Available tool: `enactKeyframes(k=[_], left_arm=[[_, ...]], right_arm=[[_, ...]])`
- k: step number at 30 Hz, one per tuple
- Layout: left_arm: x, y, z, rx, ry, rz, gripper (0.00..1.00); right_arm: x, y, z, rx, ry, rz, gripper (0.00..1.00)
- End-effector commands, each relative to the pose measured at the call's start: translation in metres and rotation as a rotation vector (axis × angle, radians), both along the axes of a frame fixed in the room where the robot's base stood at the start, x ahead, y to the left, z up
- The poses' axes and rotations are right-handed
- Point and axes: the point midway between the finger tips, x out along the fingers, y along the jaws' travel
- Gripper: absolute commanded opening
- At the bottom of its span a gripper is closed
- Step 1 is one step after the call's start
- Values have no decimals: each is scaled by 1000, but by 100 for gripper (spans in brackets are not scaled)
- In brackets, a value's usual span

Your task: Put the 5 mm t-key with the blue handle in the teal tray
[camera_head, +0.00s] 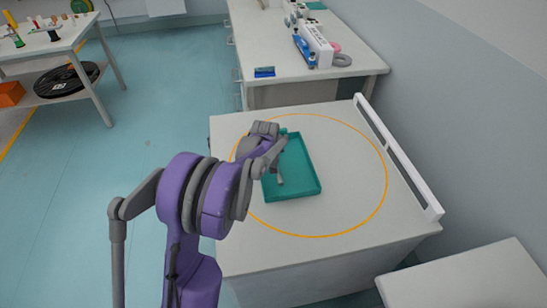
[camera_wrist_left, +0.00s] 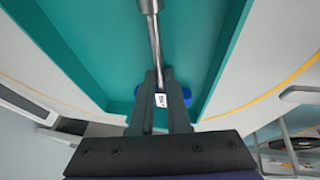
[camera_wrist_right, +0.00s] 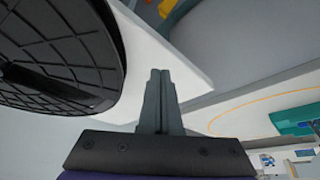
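The teal tray (camera_head: 308,184) lies on the grey cabinet top, inside an orange ring. My left gripper (camera_head: 277,160) is over the tray's left part. In the left wrist view, my left gripper (camera_wrist_left: 160,75) is shut on the t-key's metal shaft (camera_wrist_left: 154,40), which carries a small white label. Parts of the blue handle (camera_wrist_left: 178,97) show beside the fingers. The teal tray (camera_wrist_left: 85,30) fills the background behind the key. In the head view the key's metal tip (camera_head: 280,180) shows over the tray floor; I cannot tell whether it touches. My right gripper (camera_wrist_right: 160,75) is shut and empty.
A white rail (camera_head: 400,160) edges the cabinet's right side. A bench (camera_head: 300,85) with a blue-and-white device stands behind. A shelf table (camera_head: 50,55) at the left holds tools and a black reel (camera_head: 68,78). The cabinet top right of the tray is clear.

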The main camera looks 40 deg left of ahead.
Motion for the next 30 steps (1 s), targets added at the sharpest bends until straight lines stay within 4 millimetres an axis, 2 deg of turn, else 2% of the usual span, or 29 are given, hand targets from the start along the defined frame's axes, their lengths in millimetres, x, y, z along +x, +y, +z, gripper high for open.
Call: enactKeyframes(k=[1, 4, 5, 12, 16, 30], left_arm=[[0, 0, 0, 0, 0, 0, 23], [0, 0, 0, 0, 0, 0, 41], [0, 0, 0, 1, 1, 0, 44], [0, 0, 0, 0, 1, 0, 44], [-2, -1, 9, 0, 1, 1, 44], [-38, -18, 93, 0, 0, 1, 44]], right_arm=[[0, 0, 0, 0, 0, 0, 0], [0, 0, 0, 0, 0, 0, 0], [0, 0, 0, 0, 0, 0, 0], [0, 0, 1, 0, 0, 0, 0], [0, 0, 4, 0, -1, 0, 0], [1, 0, 13, 0, -4, 0, 0]])
